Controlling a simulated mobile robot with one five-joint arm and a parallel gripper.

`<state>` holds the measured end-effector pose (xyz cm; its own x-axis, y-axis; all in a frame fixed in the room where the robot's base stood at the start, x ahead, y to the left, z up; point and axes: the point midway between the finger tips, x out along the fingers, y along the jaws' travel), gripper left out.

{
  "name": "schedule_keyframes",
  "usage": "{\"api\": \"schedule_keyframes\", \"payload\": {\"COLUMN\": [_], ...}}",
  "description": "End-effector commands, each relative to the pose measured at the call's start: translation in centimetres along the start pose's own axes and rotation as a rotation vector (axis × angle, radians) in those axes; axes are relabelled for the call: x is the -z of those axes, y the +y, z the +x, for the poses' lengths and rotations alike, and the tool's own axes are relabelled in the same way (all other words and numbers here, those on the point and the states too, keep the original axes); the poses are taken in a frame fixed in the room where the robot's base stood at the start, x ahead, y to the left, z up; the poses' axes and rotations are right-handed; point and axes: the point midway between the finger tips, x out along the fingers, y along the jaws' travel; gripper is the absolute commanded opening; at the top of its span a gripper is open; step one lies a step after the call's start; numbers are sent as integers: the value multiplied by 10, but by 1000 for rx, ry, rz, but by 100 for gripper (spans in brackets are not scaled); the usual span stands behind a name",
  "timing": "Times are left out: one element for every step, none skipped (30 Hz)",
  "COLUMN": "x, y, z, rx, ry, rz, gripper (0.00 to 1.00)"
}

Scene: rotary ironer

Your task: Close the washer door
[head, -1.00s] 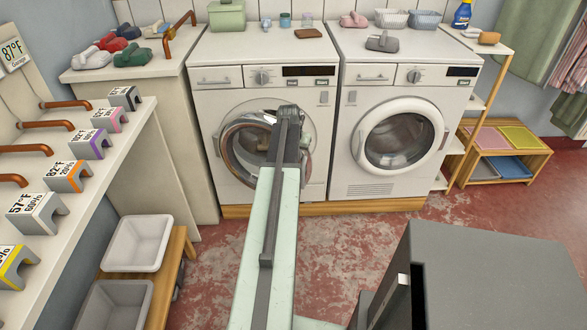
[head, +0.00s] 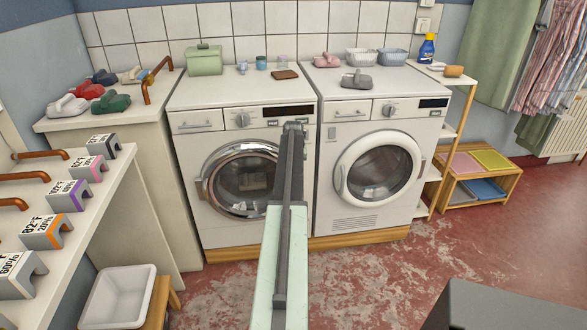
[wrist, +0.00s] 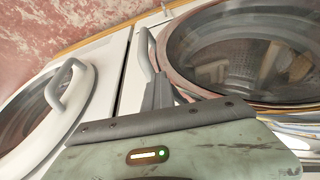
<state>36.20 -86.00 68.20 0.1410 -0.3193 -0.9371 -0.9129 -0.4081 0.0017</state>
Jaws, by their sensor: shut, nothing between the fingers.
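The washer is the left machine (head: 215,150), with a round door in a chrome ring (head: 211,175). The door looks flush or nearly flush with the front; its right edge is behind my arm, so I cannot tell if a small gap remains. In the wrist view, which is upside down, the door glass (wrist: 250,50) fills the right side and its grey handle (wrist: 145,50) stands by the ring. My gripper (wrist: 158,88) is shut and empty, close to the handle and ring; contact is unclear.
A second machine with a white-ringed door (head: 347,178) stands directly to the right; its handle (wrist: 72,88) shows in the wrist view. A counter with grey labelled holders (head: 85,200) and a white basin (head: 120,297) are at left. Red floor (head: 375,275) is clear in front.

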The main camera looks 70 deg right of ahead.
Motion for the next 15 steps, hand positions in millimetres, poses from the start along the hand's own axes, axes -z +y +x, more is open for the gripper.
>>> {"api": "schedule_keyframes", "payload": {"x": [13,13,13,13,13,13,13,13,13,13,12,10,8,6,1], "y": [-6,-8,-10,-11,-13,-14,-15,-16,-18,-18,-19,-20,-20,-20,-21], "z": [1,1,1,1,1,1,1,1,1,1,0,0,-1,-2,-4], "rx": [6,7,8,9,10,11,12,12,13,13,13,13,14,14,13], "ry": [34,34,34,34,34,34,34,34,34,34,33,33,32,30,28], "rz": [-2,-3,-5,-6,-7,-8,-9,-10,-11,-12,-12,-13,-13,-14,-14], "gripper": [0,0,0,0,0,0,0,0,0,0,0,0,0,0,0]}}
